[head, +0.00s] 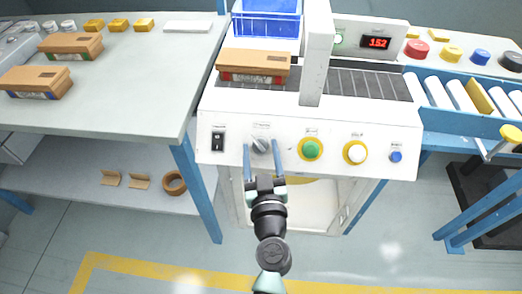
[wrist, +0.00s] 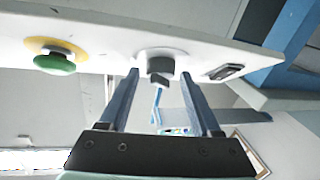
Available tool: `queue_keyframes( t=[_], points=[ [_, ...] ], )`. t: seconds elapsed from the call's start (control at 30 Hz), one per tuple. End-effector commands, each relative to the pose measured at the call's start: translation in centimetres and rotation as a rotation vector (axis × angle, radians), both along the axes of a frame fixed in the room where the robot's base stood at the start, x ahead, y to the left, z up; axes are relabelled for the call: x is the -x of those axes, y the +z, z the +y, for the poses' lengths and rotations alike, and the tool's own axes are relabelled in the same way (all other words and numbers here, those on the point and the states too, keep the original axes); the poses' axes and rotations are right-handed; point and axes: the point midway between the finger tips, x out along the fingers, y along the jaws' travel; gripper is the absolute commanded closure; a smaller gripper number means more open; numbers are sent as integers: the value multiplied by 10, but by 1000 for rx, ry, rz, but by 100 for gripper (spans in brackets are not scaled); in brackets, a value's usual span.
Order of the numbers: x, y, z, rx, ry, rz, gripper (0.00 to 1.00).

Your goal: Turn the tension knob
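The tension knob (head: 262,145) is a small grey knob on the white front panel of the machine, between the black rocker switch and the green button. In the wrist view the knob (wrist: 160,70) sticks out of the panel between my two fingers. My gripper (head: 262,148) is open, with a blue finger to each side of the knob. The wrist view shows a gap between the knob and each finger of my gripper (wrist: 160,85). The knob's label is too small to read.
On the panel are a black rocker switch (head: 218,141), a green button (head: 310,149), a white button (head: 355,152) and a blue button (head: 396,156). A cardboard box (head: 253,63) lies on the machine's belt. A grey table (head: 130,100) stands at left, a roller conveyor (head: 460,95) at right.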

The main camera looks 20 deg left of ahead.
Motion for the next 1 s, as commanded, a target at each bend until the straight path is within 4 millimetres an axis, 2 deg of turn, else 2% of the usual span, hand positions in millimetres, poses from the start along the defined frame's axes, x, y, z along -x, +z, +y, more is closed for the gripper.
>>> queue_keyframes(
  t=[0.03,0.33,0.67,1.0],
  points=[
    [0,0,0,0,0,0,46],
    [0,0,0,0,0,0,100],
    [1,-1,1,-18,-20,8,100],
    [2,1,4,-157,-166,53,100]
  ],
)
